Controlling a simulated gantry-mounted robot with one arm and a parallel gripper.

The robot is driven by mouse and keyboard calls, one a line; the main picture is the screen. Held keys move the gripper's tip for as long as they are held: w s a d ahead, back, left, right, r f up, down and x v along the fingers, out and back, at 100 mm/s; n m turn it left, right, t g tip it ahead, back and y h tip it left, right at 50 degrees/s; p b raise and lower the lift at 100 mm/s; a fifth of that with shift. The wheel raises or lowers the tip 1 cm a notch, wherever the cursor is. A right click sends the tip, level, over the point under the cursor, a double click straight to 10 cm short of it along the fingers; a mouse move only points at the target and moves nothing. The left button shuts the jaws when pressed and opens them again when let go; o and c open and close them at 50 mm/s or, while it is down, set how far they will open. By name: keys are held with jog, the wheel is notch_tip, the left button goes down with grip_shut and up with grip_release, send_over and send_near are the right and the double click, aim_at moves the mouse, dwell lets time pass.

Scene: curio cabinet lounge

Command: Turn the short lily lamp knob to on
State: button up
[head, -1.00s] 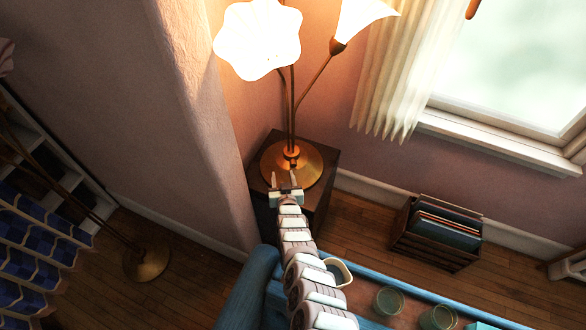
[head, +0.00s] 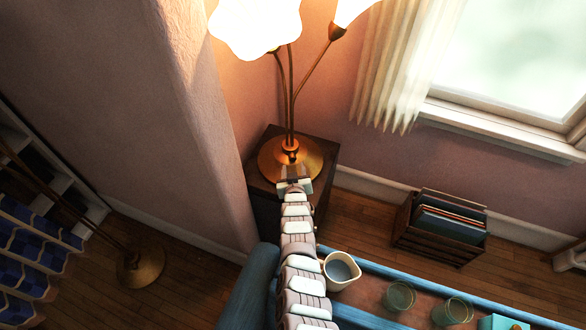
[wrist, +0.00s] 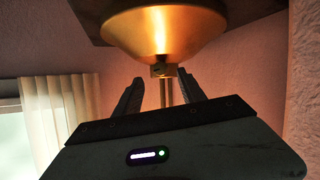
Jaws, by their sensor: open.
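The short lily lamp stands on a dark side table (head: 262,195), with a round brass base (head: 312,160), thin curved stems and bright glowing flower shades (head: 255,25). A small knob (wrist: 164,70) shows in the wrist view at the brass part, in line with the stems. My gripper (head: 291,171) is at the near edge of the lamp base. In the wrist view my gripper (wrist: 160,88) is open and empty, with the knob just beyond and between its fingertips. I cannot see contact. The knob's setting is too small to read.
A blue bench or sofa edge (head: 262,285) lies under my arm, with a pitcher (head: 340,270) and glasses (head: 399,297) beside it. A record crate (head: 440,222) stands right, a taller lamp's base (head: 142,265) left. A wall corner (head: 205,130) stands close left of the lamp.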

aim_at(293, 160)
jog(key=b+x, duration=0.4)
jog(key=shift+a+f, duration=0.15)
jog(key=shift+f, duration=0.2)
jog(key=shift+w+b, duration=0.6)
jog(key=shift+r, duration=0.1)
jog(key=shift+c, duration=0.6)
grip_shut()
